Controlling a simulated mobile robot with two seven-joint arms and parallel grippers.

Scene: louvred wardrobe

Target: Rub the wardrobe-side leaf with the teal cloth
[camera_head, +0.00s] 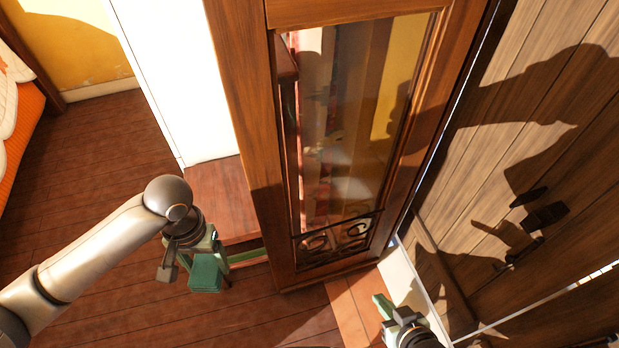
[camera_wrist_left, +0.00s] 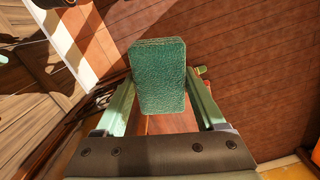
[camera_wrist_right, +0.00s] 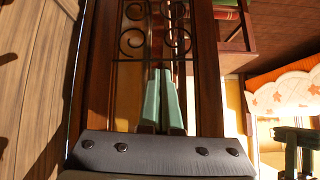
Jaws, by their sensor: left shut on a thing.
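A tall wooden leaf with a glass pane and black scrollwork (camera_head: 252,130) stands upright in the middle of the head view. No mark shows whether this is the wardrobe-side leaf. My left gripper (camera_head: 207,258) is shut on the teal cloth (camera_head: 205,275), a thick folded pad, left of the leaf's lower end and apart from it. In the left wrist view the cloth (camera_wrist_left: 158,75) sits between the two green fingers. My right gripper (camera_head: 383,307) is right of the leaf's foot. In the right wrist view its fingers (camera_wrist_right: 161,85) are together, empty, before the scrollwork.
A plank door (camera_head: 520,130) with black handles stands at the right. A white panel (camera_head: 185,80) and a low wooden shelf (camera_head: 222,195) are behind the leaf's left side. A bed (camera_head: 18,110) is at the far left. The plank floor (camera_head: 90,170) between is open.

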